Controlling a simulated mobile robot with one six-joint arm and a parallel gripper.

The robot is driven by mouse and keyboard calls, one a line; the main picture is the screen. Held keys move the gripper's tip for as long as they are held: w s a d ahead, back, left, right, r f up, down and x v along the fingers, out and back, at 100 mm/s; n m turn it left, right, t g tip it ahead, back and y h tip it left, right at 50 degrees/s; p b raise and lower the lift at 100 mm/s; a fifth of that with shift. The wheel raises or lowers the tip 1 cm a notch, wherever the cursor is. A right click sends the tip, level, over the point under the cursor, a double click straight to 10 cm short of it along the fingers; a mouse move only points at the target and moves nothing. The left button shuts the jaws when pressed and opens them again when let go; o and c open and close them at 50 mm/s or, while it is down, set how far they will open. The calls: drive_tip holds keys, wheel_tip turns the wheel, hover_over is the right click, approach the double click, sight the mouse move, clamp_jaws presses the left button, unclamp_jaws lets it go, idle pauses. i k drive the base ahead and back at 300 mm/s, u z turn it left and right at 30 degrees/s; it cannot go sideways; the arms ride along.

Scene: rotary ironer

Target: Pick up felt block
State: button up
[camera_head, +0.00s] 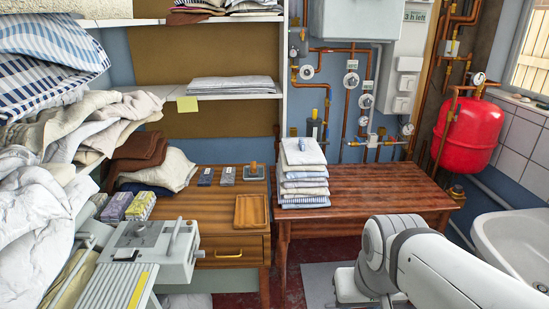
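No object is plainly recognisable as the felt block. Several small block-like items are in view. On the wooden drawer table (190,205) lie a dark flat block (205,177), a second dark flat block (228,175) and a grey item with an orange-brown part (254,171). A purple-grey block (116,207) and a yellow-grey block (141,205) sit side by side at the left, behind the grey machine. I cannot tell which of these is felt. My white arm reaches in from the lower right, and my gripper's fingers do not show.
A shallow wooden tray (251,210) lies at the drawer table's right edge. Folded linen (304,175) is stacked on the brown table (375,187), whose right part is clear. The grey machine (150,250) and heaped laundry (40,190) crowd the left. A sink (515,235) stands right.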

sight(253, 170)
drive_tip(key=z, duration=0.1)
drive_tip(key=i, duration=1.85)
drive_tip(key=u, duration=0.7)
drive_tip(key=k, duration=0.65)
drive_tip(key=u, duration=0.25)
drive_tip(key=i, duration=0.7)
drive_tip(key=z, duration=0.15)
